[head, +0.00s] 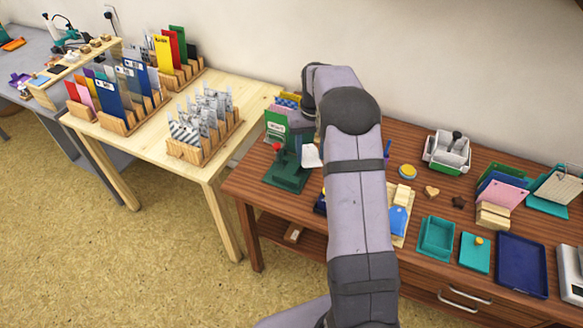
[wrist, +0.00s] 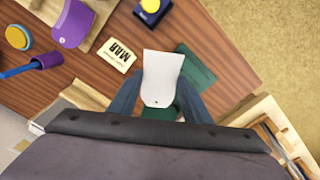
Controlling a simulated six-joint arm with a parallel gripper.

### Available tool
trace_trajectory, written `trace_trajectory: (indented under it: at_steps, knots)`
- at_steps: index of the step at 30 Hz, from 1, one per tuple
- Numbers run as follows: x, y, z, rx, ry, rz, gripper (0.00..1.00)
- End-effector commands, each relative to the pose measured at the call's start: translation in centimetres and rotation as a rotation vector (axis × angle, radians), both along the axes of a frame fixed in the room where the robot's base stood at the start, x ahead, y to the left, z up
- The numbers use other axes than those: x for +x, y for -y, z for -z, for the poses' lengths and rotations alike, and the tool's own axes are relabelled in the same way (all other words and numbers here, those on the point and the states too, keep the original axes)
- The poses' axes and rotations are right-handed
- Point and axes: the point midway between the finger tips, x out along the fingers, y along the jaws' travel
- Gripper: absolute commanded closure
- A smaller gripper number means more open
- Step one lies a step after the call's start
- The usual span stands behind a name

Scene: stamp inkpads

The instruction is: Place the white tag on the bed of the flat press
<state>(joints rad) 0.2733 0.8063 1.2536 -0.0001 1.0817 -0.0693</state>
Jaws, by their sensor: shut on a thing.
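The white tag (wrist: 163,72) is a flat piece with a small hole near its lower end in the wrist view. My gripper (wrist: 158,98) is shut on it, with a finger on either side of its holed end. In the head view the tag (head: 311,156) hangs tilted just right of a green press (head: 287,178) with a red knob. The green press base (wrist: 198,66) shows partly behind and right of the tag in the wrist view. The tag appears above the table; I cannot tell whether it touches the press. My arm hides part of this area in the head view.
Teal trays (head: 436,237) and a dark blue tray (head: 521,263) lie right. A pale table (head: 222,165) with card racks stands left.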

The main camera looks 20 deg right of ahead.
Motion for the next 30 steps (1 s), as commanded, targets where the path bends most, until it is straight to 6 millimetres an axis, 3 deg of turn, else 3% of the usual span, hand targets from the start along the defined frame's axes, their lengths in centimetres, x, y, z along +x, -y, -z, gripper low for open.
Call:
trace_trajectory:
  at_steps: [3,7,17,24,30]
  knots:
    - [1.9,-3.2,-0.2,0.0,0.001,-0.032,0.76]
    - [3.4,-4.9,-0.8,-0.001,0.003,0.013,0.76]
    - [4.8,-4.5,-3.5,0.0,0.001,0.331,0.76]
    - [4.2,-4.6,-3.6,0.0,0.0,0.524,0.76]
    - [4.1,-4.6,-3.5,0.0,0.0,0.581,0.76]
